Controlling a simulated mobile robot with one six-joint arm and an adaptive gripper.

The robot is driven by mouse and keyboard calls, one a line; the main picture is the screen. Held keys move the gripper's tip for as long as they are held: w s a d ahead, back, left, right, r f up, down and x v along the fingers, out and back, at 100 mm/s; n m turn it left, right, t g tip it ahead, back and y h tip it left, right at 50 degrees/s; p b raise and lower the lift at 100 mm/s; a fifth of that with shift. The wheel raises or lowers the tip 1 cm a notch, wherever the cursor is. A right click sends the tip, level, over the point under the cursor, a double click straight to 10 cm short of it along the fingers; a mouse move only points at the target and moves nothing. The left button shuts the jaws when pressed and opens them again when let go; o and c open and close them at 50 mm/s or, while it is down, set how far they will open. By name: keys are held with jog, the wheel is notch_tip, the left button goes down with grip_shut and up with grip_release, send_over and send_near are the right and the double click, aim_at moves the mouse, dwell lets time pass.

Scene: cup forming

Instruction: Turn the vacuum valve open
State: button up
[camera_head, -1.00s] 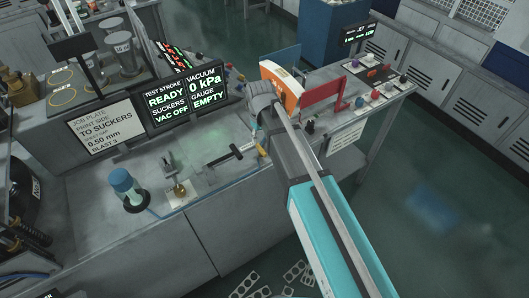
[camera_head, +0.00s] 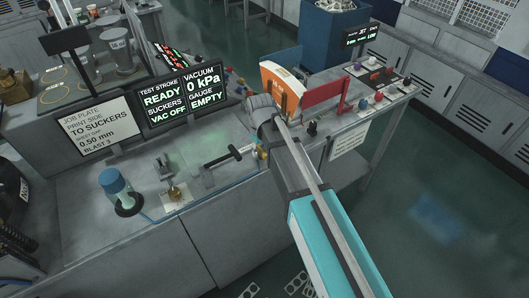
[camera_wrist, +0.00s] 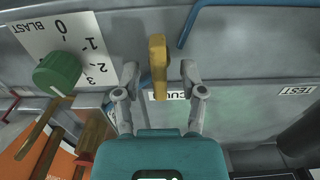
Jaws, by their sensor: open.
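The vacuum valve's yellow lever (camera_wrist: 158,66) stands in the middle of the wrist view, pointing up and down the picture. A label reading "CUU", partly covered, lies just below it. My gripper (camera_wrist: 160,74) is open, with one finger on each side of the lever and a visible gap to both. In the head view a small yellow part (camera_head: 262,152) shows at the bench's front edge, beside my wrist; my fingers are mostly hidden there.
A green BLAST knob (camera_wrist: 57,74) with a 0 to 3 scale sits left of my gripper. A blue hose (camera_wrist: 190,25) runs near the top right. On the bench stand a blue-topped cylinder (camera_head: 117,188), a black T-handle (camera_head: 222,157) and an orange-and-white panel (camera_head: 281,88).

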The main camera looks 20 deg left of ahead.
grip_shut()
dwell(0.3)
